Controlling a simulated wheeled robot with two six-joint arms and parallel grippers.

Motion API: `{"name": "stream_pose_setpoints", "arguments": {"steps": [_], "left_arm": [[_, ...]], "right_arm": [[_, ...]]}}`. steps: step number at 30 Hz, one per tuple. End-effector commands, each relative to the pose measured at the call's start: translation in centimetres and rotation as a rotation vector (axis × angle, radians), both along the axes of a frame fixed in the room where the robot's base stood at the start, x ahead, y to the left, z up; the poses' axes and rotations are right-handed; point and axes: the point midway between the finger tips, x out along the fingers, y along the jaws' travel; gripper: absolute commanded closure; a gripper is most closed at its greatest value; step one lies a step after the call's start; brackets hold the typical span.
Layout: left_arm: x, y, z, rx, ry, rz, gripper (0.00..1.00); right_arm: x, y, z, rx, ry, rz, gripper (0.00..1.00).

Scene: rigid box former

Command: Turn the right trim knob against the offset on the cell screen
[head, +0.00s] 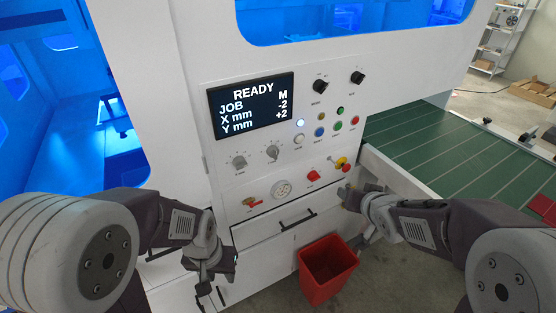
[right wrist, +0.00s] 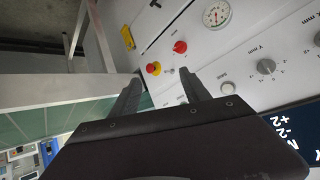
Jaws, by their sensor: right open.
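The cell screen (head: 252,105) reads READY, JOB M, X mm -2, Y mm +2. Below it on the white panel are two grey trim knobs, the left trim knob (head: 239,162) and the right trim knob (head: 272,152). A grey knob (right wrist: 266,67), labelled mm, also shows in the right wrist view, to the right of my fingers. My right gripper (right wrist: 162,92) is open and empty, apart from the knobs; in the head view it is near the panel's lower right. My left gripper (head: 211,288) hangs empty below the panel, its fingers seeming apart.
Two black knobs (head: 320,86) and several coloured buttons (head: 338,126) sit right of the screen. Red controls (head: 313,176) and a round gauge (head: 282,189) are lower down. A drawer handle (head: 297,221) and a red bin (head: 328,270) are below. A green conveyor (head: 420,140) lies right.

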Motion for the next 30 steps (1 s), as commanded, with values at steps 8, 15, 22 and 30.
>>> {"name": "stream_pose_setpoints", "arguments": {"steps": [8, 15, 22, 30], "left_arm": [[0.0, 0.0, -13.1, 0.000, 0.002, 0.000, 0.64], [0.0, 0.0, -18.2, 0.000, 0.001, 0.000, 0.64], [0.0, 0.0, -17.9, 0.000, 0.001, 0.000, 0.64], [0.0, 0.0, -18.6, 0.000, 0.001, 0.000, 0.64]], "right_arm": [[5.0, 13.0, 5.6, 0.214, -0.602, 0.447, 0.45], [4.3, 15.9, 2.5, 0.201, -0.654, 0.546, 0.45], [4.6, 16.3, 2.7, 0.202, -0.652, 0.549, 0.45], [8.6, 19.5, 2.5, 0.202, -0.650, 0.549, 0.45]]}}
